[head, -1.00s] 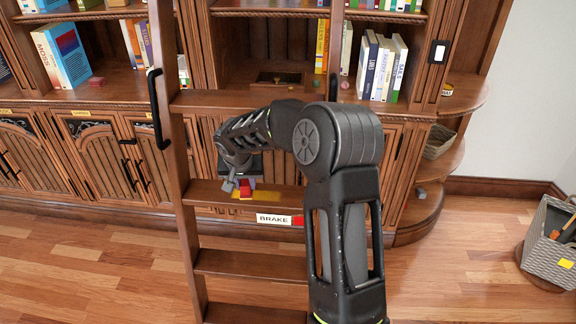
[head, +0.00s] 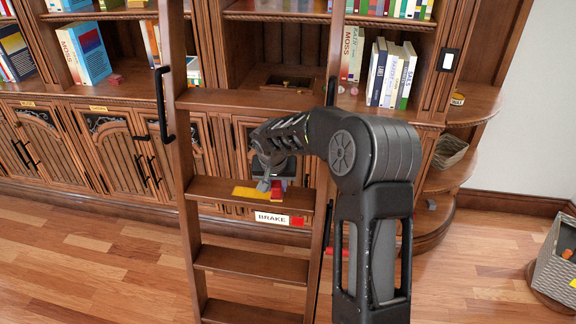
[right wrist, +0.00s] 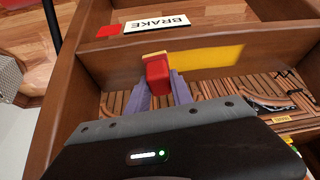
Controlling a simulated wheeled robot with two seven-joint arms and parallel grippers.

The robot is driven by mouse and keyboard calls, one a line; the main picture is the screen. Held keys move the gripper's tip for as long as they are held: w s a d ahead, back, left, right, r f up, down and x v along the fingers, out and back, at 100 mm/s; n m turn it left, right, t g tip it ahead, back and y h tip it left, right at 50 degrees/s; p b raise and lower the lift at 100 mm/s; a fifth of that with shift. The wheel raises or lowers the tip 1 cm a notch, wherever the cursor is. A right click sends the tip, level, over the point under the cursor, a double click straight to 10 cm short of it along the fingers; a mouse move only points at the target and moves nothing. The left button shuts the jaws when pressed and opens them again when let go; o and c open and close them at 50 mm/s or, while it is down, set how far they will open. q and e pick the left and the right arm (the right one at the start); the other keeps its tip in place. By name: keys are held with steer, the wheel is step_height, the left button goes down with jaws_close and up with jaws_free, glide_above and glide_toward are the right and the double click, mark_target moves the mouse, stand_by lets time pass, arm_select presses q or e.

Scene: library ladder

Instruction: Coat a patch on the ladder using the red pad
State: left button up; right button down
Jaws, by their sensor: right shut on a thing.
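The wooden ladder (head: 250,261) stands in front of the bookcase. One of its steps carries a yellow patch (head: 245,192), which also shows in the right wrist view (right wrist: 208,57). My right gripper (head: 266,184) is shut on the red pad (head: 278,187) at the patch's right end in the head view. In the right wrist view the red pad (right wrist: 157,78) sits between the two fingers, against the step, with the yellow running off to its right. Whether the pad presses on the wood is hard to tell. My left gripper is not in view.
A BRAKE label (head: 271,219) with a red square (head: 297,221) is on the step's front edge. Black handles (head: 163,105) are on the ladder rails. Bookcase shelves with books (head: 390,72) stand behind.

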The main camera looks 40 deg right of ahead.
steer(key=shift+s+d, duration=0.3)
steer(key=shift+s, duration=0.05)
steer(key=shift+s+d+r+p, duration=0.1)
steer(key=shift+r+p, duration=0.2)
steer(key=shift+r, duration=0.3)
steer(key=shift+s+d+r+p, duration=0.1)
steer(key=shift+r+p, duration=0.15)
steer(key=shift+r, duration=0.35)
steer(key=shift+w+a+r+p, duration=0.2)
steer(key=shift+r+p, duration=0.2)
steer(key=shift+r, duration=0.25)
steer(key=shift+s+d+r+p, duration=0.15)
steer(key=shift+r+p, duration=0.3)
steer(key=shift+r, duration=0.35)
steer(key=shift+r+p, duration=0.8)
steer(key=shift+r, duration=0.6)
steer(key=shift+a, duration=0.2)
